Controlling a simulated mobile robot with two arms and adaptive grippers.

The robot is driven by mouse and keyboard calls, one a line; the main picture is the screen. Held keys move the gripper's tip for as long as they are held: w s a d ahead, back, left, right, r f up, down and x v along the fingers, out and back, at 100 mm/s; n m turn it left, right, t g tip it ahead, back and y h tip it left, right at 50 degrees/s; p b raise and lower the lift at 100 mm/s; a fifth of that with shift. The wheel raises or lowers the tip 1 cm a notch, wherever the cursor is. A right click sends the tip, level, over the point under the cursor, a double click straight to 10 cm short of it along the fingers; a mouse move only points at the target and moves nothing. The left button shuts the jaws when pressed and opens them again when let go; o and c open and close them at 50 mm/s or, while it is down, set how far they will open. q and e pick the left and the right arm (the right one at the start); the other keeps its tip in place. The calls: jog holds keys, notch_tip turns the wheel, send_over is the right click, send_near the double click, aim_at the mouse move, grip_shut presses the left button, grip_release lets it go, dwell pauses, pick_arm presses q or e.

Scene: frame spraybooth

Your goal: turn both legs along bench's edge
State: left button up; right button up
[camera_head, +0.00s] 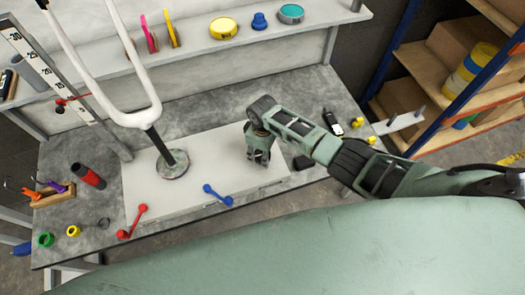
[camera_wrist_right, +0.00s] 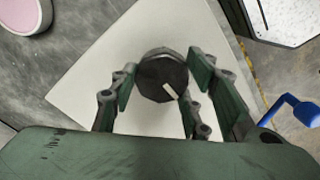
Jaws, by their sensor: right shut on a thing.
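I see no part clearly marked as a leg; the red bar with ball ends (camera_head: 132,221) and the blue bar with ball ends (camera_head: 217,195) may be the legs. Both are near the front of the white board (camera_head: 190,205) on the grey bench (camera_head: 85,235), at an angle to the bench's front edge. My right gripper (camera_head: 258,160) points down over the board. In the wrist view its fingers are shut on a dark round knob (camera_wrist_right: 158,76) with a pale mark. My left gripper is out of view.
A white tube frame (camera_head: 145,118) stands on a round base (camera_head: 172,165) left of my right gripper. A black and red cylinder (camera_head: 88,176) and a wooden tool holder (camera_head: 50,195) are at the left. A shelf (camera_head: 190,48) with tins is behind. My body fills the front.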

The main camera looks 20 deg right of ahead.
jog(key=shift+w+d+r, duration=0.15)
jog(key=shift+w+r, duration=0.05)
jog(key=shift+w, duration=0.15)
jog(key=o, duration=0.9)
jog(key=shift+o, duration=0.9)
jog(key=shift+s+f, duration=0.1)
jog(key=shift+s, duration=0.05)
notch_tip(320, 180, up, 12)
